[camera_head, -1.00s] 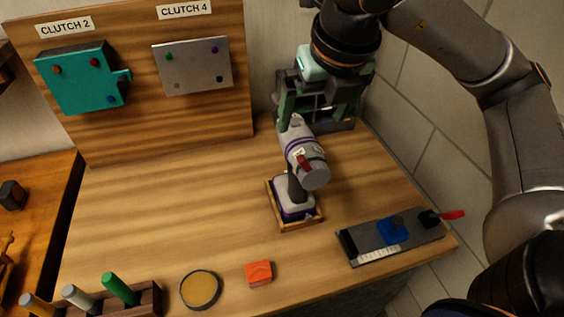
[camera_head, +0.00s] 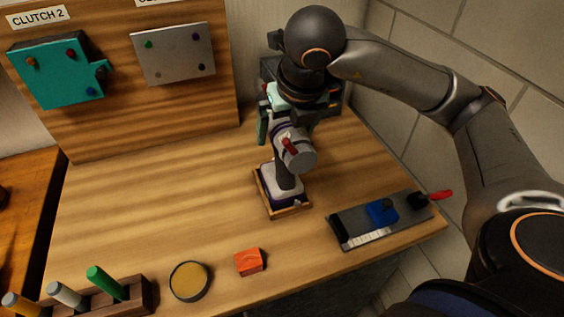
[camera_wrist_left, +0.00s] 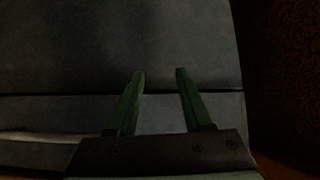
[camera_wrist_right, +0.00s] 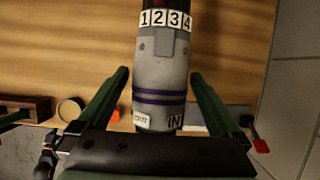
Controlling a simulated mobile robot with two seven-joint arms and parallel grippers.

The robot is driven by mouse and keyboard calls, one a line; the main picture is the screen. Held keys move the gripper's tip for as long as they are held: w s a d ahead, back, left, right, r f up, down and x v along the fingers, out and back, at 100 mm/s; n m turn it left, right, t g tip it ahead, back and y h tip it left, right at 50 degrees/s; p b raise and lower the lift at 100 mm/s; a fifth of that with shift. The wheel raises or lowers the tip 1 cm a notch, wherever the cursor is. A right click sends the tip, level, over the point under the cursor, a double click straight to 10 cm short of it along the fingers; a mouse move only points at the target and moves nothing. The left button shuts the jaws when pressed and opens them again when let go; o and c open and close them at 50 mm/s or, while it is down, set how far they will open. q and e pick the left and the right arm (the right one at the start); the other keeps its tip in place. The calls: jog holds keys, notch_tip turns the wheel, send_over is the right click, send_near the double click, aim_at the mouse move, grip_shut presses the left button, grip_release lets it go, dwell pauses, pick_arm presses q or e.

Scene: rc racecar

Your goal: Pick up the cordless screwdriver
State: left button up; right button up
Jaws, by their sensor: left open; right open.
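The cordless screwdriver (camera_head: 296,152) stands upright on its battery foot in a small wooden holder (camera_head: 288,211). It has a grey barrel with purple bands and a red switch. My right gripper (camera_head: 284,130) is over the upper part of the screwdriver, pointing down, and its arm comes in from the right. In the right wrist view the grey barrel (camera_wrist_right: 160,85) lies between the two green open fingers, with a visible gap on each side. My left gripper shows only in the left wrist view (camera_wrist_left: 160,72), open and empty before a dark grey surface.
A black box stands behind the screwdriver, partly hidden. A grey plate with a blue block (camera_head: 381,211) and red lever lies to the right. An orange block (camera_head: 249,262), a round tin (camera_head: 189,281) and a marker rack (camera_head: 138,296) lie in front. The left table middle is clear.

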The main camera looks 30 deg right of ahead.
jog(key=shift+x, duration=0.85)
jog(key=shift+c, duration=0.2)
grip_shut()
jog(key=shift+r, duration=0.15)
